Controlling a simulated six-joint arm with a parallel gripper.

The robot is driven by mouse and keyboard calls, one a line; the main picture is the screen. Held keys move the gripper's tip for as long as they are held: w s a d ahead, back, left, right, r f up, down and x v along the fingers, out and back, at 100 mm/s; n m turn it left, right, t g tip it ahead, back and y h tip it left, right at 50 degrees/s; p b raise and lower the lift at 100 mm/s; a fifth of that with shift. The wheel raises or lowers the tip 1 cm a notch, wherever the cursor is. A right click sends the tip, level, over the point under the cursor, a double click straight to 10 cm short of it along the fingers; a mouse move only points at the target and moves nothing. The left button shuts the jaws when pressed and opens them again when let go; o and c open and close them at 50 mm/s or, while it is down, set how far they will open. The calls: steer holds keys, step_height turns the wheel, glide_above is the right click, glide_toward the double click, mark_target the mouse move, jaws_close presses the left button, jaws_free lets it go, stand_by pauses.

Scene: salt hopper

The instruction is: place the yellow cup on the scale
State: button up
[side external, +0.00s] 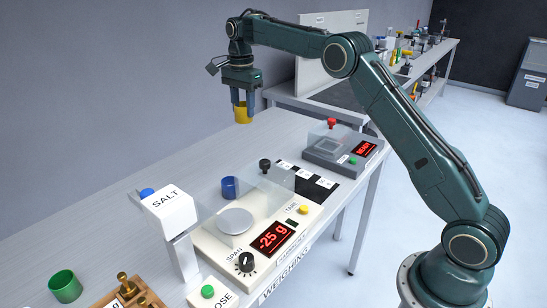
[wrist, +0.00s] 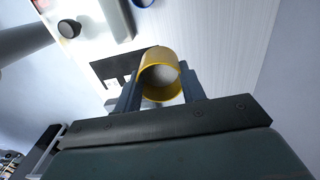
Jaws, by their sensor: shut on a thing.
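The yellow cup (side external: 242,114) is held in the air above the back of the table. My gripper (side external: 241,103) is shut on it, one finger on each side. In the wrist view the yellow cup (wrist: 159,77) sits between the fingers of my gripper (wrist: 158,88), with pale material visible inside. The scale (side external: 250,235) stands on the table nearer the camera, with a round metal pan (side external: 234,221) and clear panels around it. Its red display (side external: 271,238) reads -25 g. The pan looks empty. The cup is apart from the scale.
A blue cup (side external: 229,187) stands behind the scale. The salt hopper (side external: 171,215) rises left of the pan. A green cup (side external: 65,286) and a wooden rack of brass weights (side external: 130,293) are at front left. A second grey device (side external: 340,147) stands further back.

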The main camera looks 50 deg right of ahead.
steer(key=s+a+r, duration=0.3)
steer(key=s+a, duration=0.2)
steer(key=a, duration=0.6)
steer(key=r, duration=0.2)
glide_above(235, 220)
step_height(235, 220, down, 16)
steer(key=shift+f, duration=0.1)
steer(key=shift+f, duration=2.15)
steer(key=shift+f, duration=0.15)
steer(key=o, duration=1)
